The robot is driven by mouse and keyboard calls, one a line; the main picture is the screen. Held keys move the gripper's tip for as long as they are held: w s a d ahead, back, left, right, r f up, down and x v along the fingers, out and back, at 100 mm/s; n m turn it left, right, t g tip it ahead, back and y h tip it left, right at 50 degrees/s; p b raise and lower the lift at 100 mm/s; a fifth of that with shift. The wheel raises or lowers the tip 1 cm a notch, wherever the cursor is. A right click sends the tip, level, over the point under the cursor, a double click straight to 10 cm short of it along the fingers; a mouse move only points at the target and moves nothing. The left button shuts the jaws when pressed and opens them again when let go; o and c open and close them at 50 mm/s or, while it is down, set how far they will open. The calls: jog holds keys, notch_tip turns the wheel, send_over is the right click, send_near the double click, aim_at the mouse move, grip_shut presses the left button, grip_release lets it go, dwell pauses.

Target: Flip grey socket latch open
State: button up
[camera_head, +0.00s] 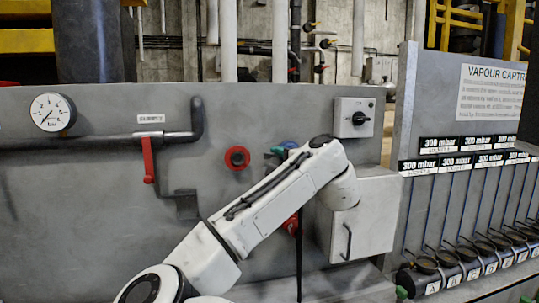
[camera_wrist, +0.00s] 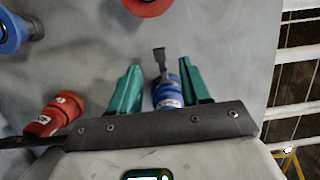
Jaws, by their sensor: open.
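A narrow grey latch (camera_wrist: 161,65) sticks up from the end of a blue cylindrical connector (camera_wrist: 167,94) in the wrist view. My gripper (camera_wrist: 160,66) is open, with one green finger on each side of the blue connector and latch. The right finger is close beside the connector; a wider gap shows on the left. I cannot tell if either finger touches it. In the head view my gripper (camera_head: 279,152) is mostly hidden behind my arm, near a bit of blue (camera_head: 290,145) at the panel. The latch cannot be seen there.
A red connector (camera_wrist: 55,115) lies left of my gripper. A blue socket (camera_wrist: 10,32) and a red socket (camera_wrist: 148,4) are on the grey panel (camera_wrist: 75,60). A switch box (camera_head: 353,118) and a white cabinet (camera_head: 372,225) stand right of my arm.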

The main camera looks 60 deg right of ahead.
aim_at(268, 157)
jog(key=shift+p+x, duration=0.4)
jog(key=shift+x, duration=2.15)
jog(key=shift+c, duration=0.4)
grip_shut()
